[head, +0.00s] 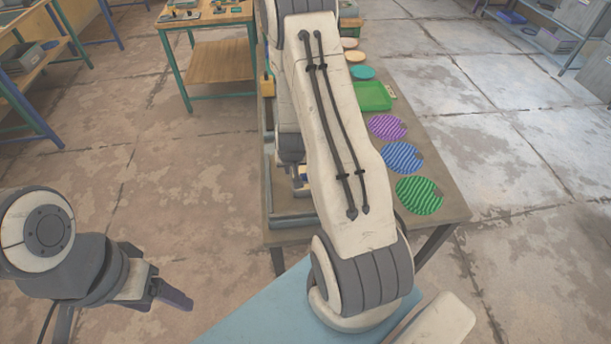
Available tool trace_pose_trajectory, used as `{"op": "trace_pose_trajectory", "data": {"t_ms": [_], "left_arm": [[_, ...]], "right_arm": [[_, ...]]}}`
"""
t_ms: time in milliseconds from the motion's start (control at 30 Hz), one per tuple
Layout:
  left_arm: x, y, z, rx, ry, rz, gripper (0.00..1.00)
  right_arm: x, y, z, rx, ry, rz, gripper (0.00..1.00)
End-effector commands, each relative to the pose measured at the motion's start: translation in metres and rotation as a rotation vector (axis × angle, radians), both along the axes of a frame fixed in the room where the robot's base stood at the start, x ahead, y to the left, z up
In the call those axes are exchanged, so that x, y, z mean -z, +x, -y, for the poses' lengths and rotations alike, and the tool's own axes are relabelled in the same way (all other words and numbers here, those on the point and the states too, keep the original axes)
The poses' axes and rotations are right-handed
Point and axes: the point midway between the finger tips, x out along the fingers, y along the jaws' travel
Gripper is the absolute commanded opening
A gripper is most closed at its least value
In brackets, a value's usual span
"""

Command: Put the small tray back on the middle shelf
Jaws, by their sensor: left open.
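A small green tray (374,96) lies flat on the long worktable (440,190), right of my right arm; part of its left side is behind the arm. I cannot tell for sure that it is the small tray of the task. My left gripper (172,294) is low at the left, open and empty, over the floor and apart from the table. My right arm reaches across the table, and its wrist points down near the table's left side. My right gripper is mostly hidden behind that arm, so its fingers are not clear.
Striped purple (387,127), blue (402,158) and green (419,195) discs lie along the table's right side. A teal disc (362,72) lies beyond the tray. Grey shelving (548,38) stands at the far right, a bench (215,60) at the back. Floor between is clear.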

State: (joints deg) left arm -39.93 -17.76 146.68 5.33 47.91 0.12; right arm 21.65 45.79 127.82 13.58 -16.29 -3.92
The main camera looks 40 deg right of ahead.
Motion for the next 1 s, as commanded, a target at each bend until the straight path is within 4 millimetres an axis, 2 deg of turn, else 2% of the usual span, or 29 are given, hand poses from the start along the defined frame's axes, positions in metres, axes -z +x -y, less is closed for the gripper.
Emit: {"op": "trace_pose_trajectory", "data": {"t_ms": [133, 367, 600, 667, 1000], "left_arm": [[-0.011, 0.0, 0.0, -0.001, 0.0, 0.0, 0.67], [-0.014, 0.0, 0.0, -0.001, 0.0, 0.0, 0.67], [-0.014, 0.0, 0.0, -0.001, 0.0, 0.0, 0.67], [-0.014, 0.0, 0.0, -0.001, 0.0, 0.0, 0.67], [-0.014, 0.0, 0.0, -0.001, 0.0, 0.0, 0.67]], "right_arm": [[0.017, 0.003, 0.002, 0.0, 0.002, -0.005, 0.12], [0.036, 0.011, 0.006, 0.0, 0.001, -0.001, 0.12], [0.037, 0.011, 0.006, 0.0, 0.001, -0.001, 0.12], [0.037, 0.011, 0.006, 0.0, 0.001, -0.001, 0.0], [0.037, 0.011, 0.006, 0.0, 0.001, -0.001, 0.0]]}}
